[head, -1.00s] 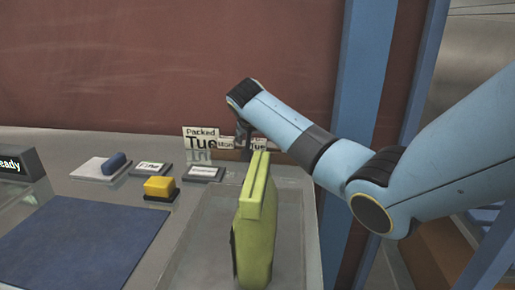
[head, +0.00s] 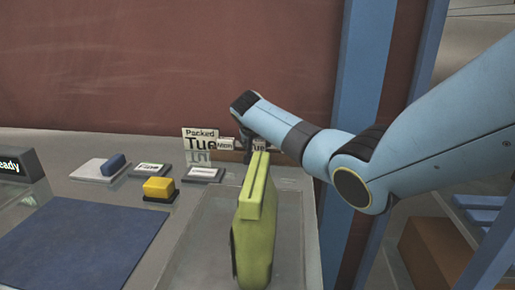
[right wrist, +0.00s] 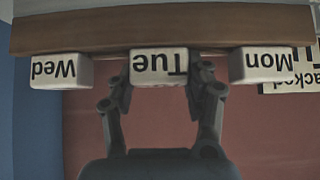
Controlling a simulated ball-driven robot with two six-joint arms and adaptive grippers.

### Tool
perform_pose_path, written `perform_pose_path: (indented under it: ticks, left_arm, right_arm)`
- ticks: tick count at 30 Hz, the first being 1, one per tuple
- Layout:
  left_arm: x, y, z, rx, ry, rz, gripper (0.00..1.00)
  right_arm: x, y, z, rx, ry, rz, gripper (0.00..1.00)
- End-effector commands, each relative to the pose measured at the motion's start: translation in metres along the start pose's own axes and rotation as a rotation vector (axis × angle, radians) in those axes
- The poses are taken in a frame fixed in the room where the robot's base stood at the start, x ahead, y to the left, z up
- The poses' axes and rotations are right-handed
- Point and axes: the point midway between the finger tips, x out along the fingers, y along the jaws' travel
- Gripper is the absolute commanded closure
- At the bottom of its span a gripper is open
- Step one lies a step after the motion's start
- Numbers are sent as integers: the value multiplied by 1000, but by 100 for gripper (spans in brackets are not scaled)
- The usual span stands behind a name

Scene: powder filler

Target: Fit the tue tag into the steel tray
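The Tue tag (right wrist: 158,66) is a small white block with black letters, upside down in the right wrist view. It sits at the brown wooden rack (right wrist: 150,30) between the Wed tag (right wrist: 60,70) and the Mon tag (right wrist: 262,64). My right gripper (right wrist: 160,84) has its fingers apart, one on either side of the Tue tag; no firm grip shows. In the head view the right gripper (head: 246,150) is at the rack, partly hiding the tags. The grey metallic tray (head: 188,252) lies in front, with a green-yellow bag (head: 256,225) standing in it. My left gripper is not in view.
A Packed Tue sign (head: 199,143) stands at the wall, left of the rack. Left of the tray are a blue mat (head: 75,245), a yellow block (head: 159,187), a blue block (head: 113,164) and small labelled plates. A blue post (head: 362,100) rises at the right.

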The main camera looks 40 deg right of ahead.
Motion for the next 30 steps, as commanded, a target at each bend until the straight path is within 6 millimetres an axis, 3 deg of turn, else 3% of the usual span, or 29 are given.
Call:
perform_pose_path:
  ticks: [4,17,22,30]
  left_arm:
    - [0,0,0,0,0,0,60]
    - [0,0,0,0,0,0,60]
    - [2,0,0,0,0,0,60]
    - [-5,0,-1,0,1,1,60]
  right_arm:
    - [0,0,0,0,0,0,72]
    - [-10,0,-11,1,2,-1,72]
    - [-30,0,-31,2,5,-3,72]
    - [-72,36,-27,-2,4,0,72]
